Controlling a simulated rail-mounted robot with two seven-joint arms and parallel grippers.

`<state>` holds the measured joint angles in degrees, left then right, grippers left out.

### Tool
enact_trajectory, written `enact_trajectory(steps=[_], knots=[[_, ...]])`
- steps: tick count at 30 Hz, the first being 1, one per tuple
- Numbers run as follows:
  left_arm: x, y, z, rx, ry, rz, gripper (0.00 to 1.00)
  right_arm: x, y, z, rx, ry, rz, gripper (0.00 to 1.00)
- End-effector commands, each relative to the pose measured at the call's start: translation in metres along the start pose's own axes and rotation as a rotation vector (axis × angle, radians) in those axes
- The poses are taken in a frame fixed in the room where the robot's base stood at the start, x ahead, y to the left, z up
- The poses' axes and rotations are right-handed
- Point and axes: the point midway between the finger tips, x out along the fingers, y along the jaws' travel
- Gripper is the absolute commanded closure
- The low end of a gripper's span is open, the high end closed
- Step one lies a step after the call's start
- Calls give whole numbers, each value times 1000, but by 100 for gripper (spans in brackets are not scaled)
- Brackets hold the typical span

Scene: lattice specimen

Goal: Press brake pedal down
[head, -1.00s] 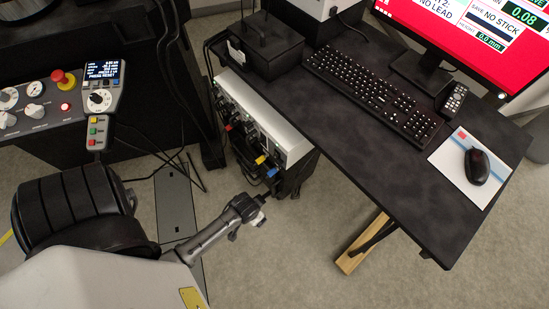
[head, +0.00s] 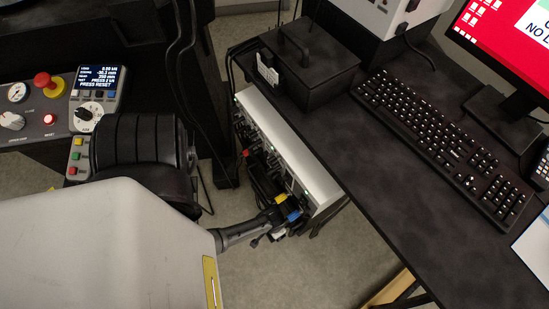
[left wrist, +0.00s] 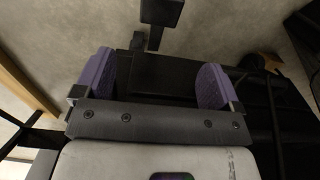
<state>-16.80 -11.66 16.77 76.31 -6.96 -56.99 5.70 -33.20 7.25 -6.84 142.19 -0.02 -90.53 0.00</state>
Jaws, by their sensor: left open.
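My left gripper (left wrist: 155,85) is open in the left wrist view, with two purple pads spread apart and nothing gripped between them. Beyond the pads, a black block on a short post (left wrist: 160,12) shows at the top edge, with a flat black piece below it near the floor. It may be the brake pedal, but I cannot tell for sure. No pedal is clear there. My right gripper is out of view.
A silver box (head: 285,145) with plugged cables stands under the black desk (head: 400,170). A keyboard (head: 440,150) and monitor are on the desk. A control panel (head: 40,120) with a red knob is at left. A wooden leg (left wrist: 25,85) is left in the wrist view.

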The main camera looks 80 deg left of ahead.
Motion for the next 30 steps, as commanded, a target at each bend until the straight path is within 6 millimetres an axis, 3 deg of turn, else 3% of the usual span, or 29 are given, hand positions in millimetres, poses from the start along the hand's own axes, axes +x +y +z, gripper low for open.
enact_trajectory(steps=[1,6,15,21,30], knots=[[16,0,0,0,-1,0,11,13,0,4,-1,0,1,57],[48,0,-1,0,0,0,11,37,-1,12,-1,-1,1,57],[93,-1,0,0,0,-1,11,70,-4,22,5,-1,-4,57],[110,0,0,1,0,0,11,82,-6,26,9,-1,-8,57],[117,0,-1,1,1,0,11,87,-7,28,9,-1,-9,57]])
